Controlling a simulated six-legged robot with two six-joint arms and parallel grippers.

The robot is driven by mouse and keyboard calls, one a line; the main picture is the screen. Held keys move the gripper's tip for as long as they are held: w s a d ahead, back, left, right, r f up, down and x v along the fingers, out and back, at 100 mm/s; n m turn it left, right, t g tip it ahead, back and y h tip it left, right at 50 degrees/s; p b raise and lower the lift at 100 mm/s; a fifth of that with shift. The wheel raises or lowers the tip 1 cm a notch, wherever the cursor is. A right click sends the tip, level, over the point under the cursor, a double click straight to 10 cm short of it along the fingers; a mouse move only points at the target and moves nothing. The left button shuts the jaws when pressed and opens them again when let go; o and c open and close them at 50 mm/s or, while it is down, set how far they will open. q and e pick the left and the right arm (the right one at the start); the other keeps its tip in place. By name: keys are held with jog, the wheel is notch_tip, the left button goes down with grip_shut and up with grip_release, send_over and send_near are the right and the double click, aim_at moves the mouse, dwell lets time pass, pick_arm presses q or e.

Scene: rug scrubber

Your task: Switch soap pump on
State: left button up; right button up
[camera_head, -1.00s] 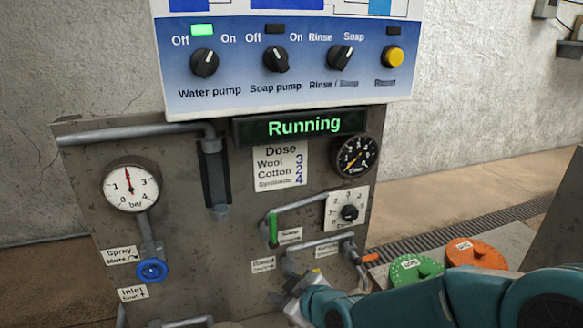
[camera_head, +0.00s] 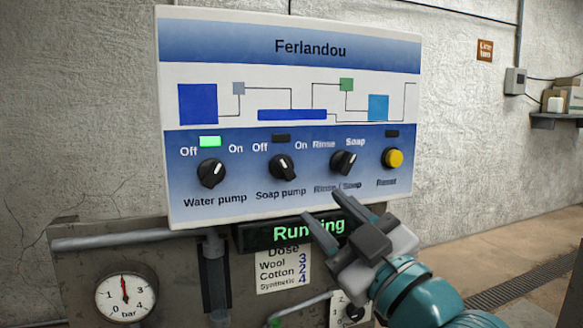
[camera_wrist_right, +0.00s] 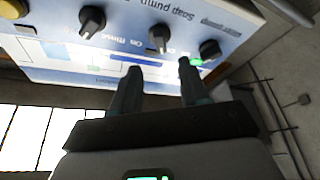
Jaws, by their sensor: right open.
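The soap pump knob (camera_head: 281,168) is a black rotary switch on the blue panel, between Off and On labels. The lamp (camera_head: 281,138) above it is dark. My right gripper (camera_head: 329,207) is open and empty, below and right of the knob, in front of the panel's lower edge. In the right wrist view, the soap pump knob (camera_wrist_right: 158,38) appears just beyond the gap between the open fingers (camera_wrist_right: 160,66), apart from them. My left gripper is not in view.
The water pump knob (camera_head: 211,173), under a lit green lamp (camera_head: 210,141), is left of the soap knob. The rinse/soap knob (camera_head: 343,162) and yellow reset button (camera_head: 392,158) are to its right. The display (camera_head: 290,232) reading Running is partly covered by my gripper.

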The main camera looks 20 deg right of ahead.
aim_at(288, 172)
jog(key=p+x, duration=0.3)
jog(key=x, duration=0.6)
jog(key=shift+s+a+r, duration=0.1)
jog(key=shift+r, duration=0.05)
jog(key=shift+w+r+p, duration=0.1)
jog(key=shift+w+p, duration=0.2)
jog(key=shift+w, duration=0.05)
jog(key=shift+r, duration=0.1)
jog(key=shift+a, duration=0.2)
jog(key=shift+w, duration=0.15)
jog(key=shift+d, duration=0.1)
jog(key=c, duration=0.3)
grip_shut()
